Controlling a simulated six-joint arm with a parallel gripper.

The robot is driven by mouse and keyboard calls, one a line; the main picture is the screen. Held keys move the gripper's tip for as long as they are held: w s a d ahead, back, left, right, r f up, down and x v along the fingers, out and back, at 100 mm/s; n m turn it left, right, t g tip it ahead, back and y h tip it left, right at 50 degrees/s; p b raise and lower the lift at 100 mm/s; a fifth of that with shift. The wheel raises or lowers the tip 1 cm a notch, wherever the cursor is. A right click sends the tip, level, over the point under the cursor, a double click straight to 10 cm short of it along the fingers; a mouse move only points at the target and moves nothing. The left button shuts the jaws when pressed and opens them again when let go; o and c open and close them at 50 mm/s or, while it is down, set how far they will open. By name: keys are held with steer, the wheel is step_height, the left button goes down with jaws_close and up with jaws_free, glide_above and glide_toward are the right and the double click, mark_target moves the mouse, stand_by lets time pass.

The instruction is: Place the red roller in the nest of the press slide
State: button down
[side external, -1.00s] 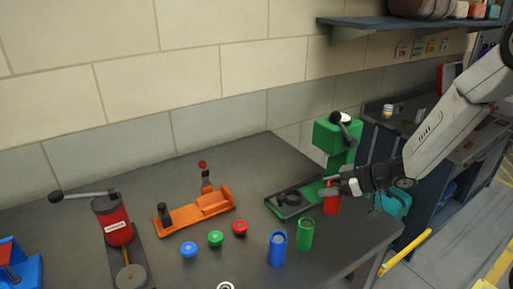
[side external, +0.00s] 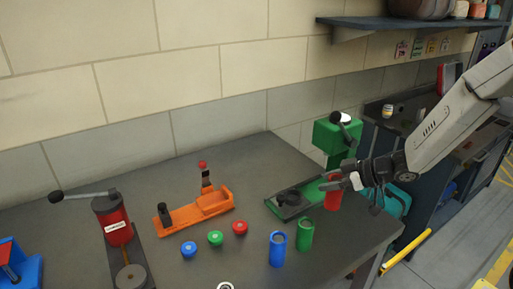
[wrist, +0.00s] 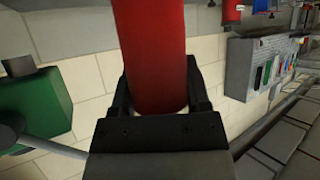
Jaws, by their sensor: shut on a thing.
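The red roller (side external: 333,196) is beside the green press, at the right end of its slide. In the wrist view the red roller (wrist: 153,45) stands between the two dark jaws. My gripper (side external: 338,183) is shut on it; the gripper also shows in the wrist view (wrist: 158,82). The press slide (side external: 298,206) is a dark plate in a green frame, left of the roller. Its nest is a dark round shape, partly lost in shadow. The roller appears apart from the nest.
A green cylinder (side external: 306,234) and a blue cylinder (side external: 277,248) stand in front of the slide. Red, green and blue caps lie left of them. An orange fixture (side external: 195,211) and a red lever press (side external: 113,222) are further left. The table's right edge is close to the roller.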

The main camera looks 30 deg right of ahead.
steer(key=r, duration=0.5)
steer(key=shift+w+a, duration=0.25)
steer(key=shift+a, duration=0.05)
steer(key=w+f, duration=0.9)
steer(key=w, duration=0.4)
steer(key=shift+w+f, duration=0.15)
steer(key=shift+w, duration=0.1)
steer(key=shift+w+f, duration=0.15)
steer(key=shift+f, duration=0.8)
steer(key=shift+w+f, duration=0.1)
steer(key=shift+f, duration=0.8)
